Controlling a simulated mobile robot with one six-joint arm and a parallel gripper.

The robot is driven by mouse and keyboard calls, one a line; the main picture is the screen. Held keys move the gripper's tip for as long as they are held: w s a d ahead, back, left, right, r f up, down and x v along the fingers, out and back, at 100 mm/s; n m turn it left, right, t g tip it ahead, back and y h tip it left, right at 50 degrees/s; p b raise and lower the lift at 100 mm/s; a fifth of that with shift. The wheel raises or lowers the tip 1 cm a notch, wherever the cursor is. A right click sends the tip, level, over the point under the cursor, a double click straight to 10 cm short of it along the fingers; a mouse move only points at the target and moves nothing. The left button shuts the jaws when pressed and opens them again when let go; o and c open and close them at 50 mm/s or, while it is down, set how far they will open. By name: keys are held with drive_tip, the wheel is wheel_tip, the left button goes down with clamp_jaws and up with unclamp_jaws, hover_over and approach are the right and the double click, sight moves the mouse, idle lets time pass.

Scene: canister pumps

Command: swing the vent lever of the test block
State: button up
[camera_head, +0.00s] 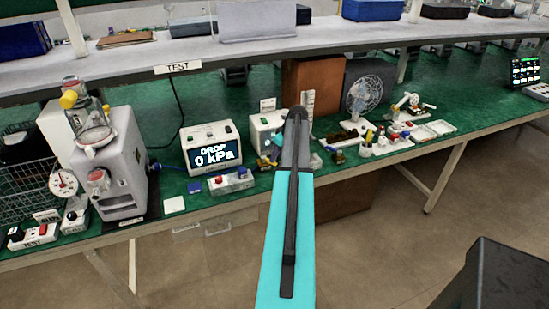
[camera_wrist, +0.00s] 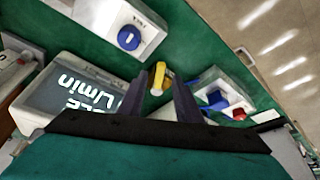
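In the wrist view, a yellow lever-like part (camera_wrist: 158,73) stands between the tips of my gripper (camera_wrist: 159,80). It looks like the vent lever, but the body under it is mostly hidden. The two dark fingers are spread, one on each side, with green bench visible around the yellow part. I cannot tell whether either finger touches it. In the head view, my teal and black arm reaches over the bench and hides the fingertips and the yellow part.
A flow meter showing L/min (camera_wrist: 85,95) is left of the fingers. A white box with blue and red knobs (camera_wrist: 222,90) is on the right; a blue-knob box (camera_wrist: 128,38) is beyond. The DROP 0 kPa display (camera_head: 212,153) and pump (camera_head: 115,160) stand left on the bench.

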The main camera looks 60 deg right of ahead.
sight(275, 163)
drive_tip(key=shift+p+x, duration=0.4)
drive_tip(key=shift+x, duration=1.2)
clamp_jaws()
